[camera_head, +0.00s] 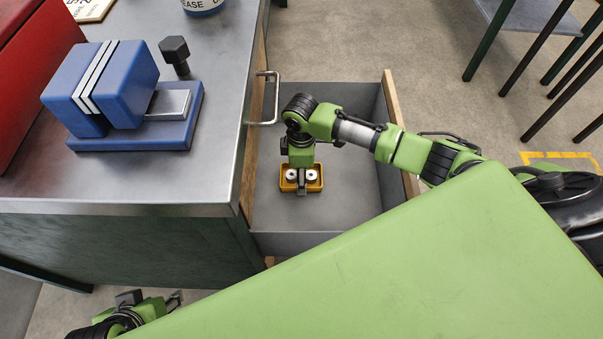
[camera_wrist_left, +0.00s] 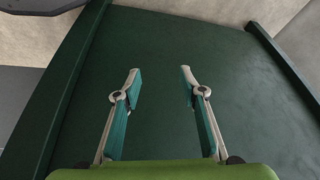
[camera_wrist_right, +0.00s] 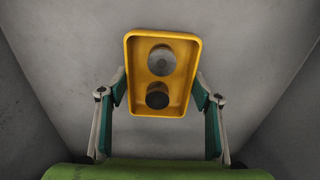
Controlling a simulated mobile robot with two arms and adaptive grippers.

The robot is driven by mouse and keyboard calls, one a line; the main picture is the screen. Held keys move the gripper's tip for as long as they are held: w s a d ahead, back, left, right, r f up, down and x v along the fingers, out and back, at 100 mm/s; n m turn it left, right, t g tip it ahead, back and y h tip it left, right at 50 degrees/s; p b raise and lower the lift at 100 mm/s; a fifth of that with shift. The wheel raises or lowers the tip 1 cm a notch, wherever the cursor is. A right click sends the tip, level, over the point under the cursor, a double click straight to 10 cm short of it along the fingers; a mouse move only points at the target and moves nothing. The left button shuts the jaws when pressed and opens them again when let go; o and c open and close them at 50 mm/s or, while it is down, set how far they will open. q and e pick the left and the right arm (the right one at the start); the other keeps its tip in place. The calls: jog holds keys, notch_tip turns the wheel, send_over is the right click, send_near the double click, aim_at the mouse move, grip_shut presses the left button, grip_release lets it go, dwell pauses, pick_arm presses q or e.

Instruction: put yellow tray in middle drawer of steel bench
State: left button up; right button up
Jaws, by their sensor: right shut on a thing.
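The yellow tray (camera_head: 288,186) is inside the pulled-out drawer (camera_head: 353,185) of the steel bench (camera_head: 190,186), holding two round metal pieces. In the right wrist view, the tray (camera_wrist_right: 186,62) is between the fingers of my right gripper (camera_wrist_right: 160,90), which is shut on its sides. Grey drawer walls surround it; whether the tray touches the drawer floor I cannot tell. A closed drawer's handle (camera_head: 265,98) sits above the open drawer. My left gripper (camera_wrist_left: 160,76) is open and empty, away from the tray, facing a dark green panel.
On the bench top are a blue block device (camera_head: 130,85), a dark bolt (camera_head: 175,55), a red box (camera_head: 30,70) and a labelled tin (camera_head: 202,5). The drawer has free floor around the tray. Dark-legged furniture (camera_head: 530,18) stands at the upper right.

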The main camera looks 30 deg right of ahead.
jog(key=o, duration=1.1)
jog(key=shift+f, duration=0.1)
notch_tip(320, 180, up, 6)
jog(key=shift+r+p, duration=0.15)
jog(key=shift+p, duration=1)
pick_arm(q)
jog(key=shift+s+a+f+g+p, duration=0.15)
jog(key=shift+f+g+p, duration=0.1)
jog(key=shift+f, duration=0.4)
jog(key=shift+s+d+f+g+p, duration=0.1)
jog(key=shift+f+g+p, duration=0.15)
jog(key=shift+f, duration=0.35)
jog(key=shift+s+a+f+g+p, duration=0.15)
jog(key=shift+f+g+p, duration=0.1)
jog(key=shift+f, duration=0.4)
pick_arm(e)
notch_tip(320, 180, up, 6)
